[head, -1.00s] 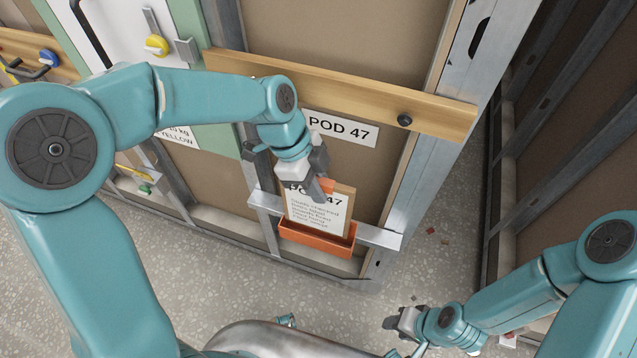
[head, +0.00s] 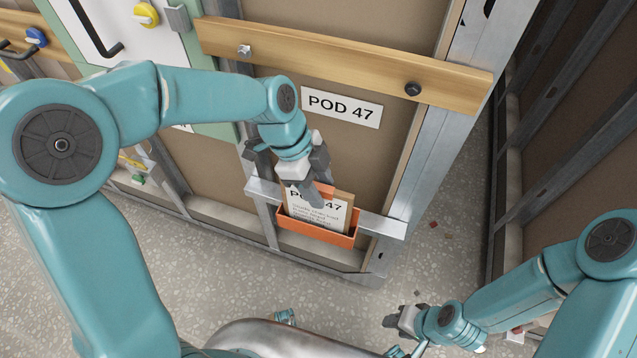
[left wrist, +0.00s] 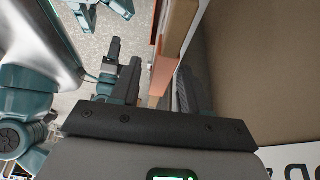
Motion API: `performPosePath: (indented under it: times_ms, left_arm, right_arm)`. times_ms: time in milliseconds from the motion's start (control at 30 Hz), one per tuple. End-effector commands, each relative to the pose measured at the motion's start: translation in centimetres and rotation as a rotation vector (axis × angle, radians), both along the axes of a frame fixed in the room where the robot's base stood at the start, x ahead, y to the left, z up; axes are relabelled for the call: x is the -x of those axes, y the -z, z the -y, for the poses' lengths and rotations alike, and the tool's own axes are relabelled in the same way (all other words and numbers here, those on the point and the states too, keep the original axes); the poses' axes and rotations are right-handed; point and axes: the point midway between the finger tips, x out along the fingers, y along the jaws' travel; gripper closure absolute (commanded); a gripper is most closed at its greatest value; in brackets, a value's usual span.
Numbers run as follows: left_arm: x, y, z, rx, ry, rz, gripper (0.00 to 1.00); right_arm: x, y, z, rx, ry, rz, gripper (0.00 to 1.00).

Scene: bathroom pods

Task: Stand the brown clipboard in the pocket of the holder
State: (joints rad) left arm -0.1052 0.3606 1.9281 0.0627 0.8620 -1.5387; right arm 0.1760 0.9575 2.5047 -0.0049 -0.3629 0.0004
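The brown clipboard (head: 347,199) stands upright with its lower part inside the pocket of the orange holder (head: 317,233), which hides its bottom edge. Its sheet reads POD 47 and an orange clip is at its top. My left gripper (head: 319,188) is at the clipboard's top, one finger in front and one behind. In the left wrist view the clipboard (left wrist: 177,35) is between the fingers, with a gap between it and the left finger. The fingers look open. My right gripper (head: 400,320) is low at the right, away from the holder; its opening is unclear.
The holder is on a metal rail (head: 384,226) across the pod wall. A wooden beam (head: 340,62) with a dark knob and a POD 47 sign (head: 342,107) are above. A metal post (head: 423,140) stands to the right. Small scraps lie on the speckled floor.

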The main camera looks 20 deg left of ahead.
Motion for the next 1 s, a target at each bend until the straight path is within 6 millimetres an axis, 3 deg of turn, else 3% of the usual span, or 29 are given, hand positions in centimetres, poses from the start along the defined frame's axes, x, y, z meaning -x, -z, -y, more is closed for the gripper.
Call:
performPosePath:
  times_ms: [233, 367, 800, 1000]
  left_arm:
    - [0.0, -0.1, 0.0, 0.0, 0.0, 0.0, 0.56]
    - [-0.1, -1.2, -0.4, 0.0, -0.001, 0.003, 0.56]
    - [-0.4, -1.1, -10.2, 0.0, -0.006, 0.0, 0.56]
    - [-0.4, -1.1, -12.2, 0.0, -0.002, -0.001, 0.56]
  right_arm:
    - [0.0, 0.0, 0.0, 0.0, 0.0, 0.0, 0.6]
    - [0.0, -0.3, 0.0, 0.0, 0.0, 0.0, 0.6]
    - [0.0, -0.2, 0.0, 0.0, 0.0, 0.0, 0.6]
    - [0.0, -0.3, 0.0, 0.0, 0.0, 0.0, 0.6]
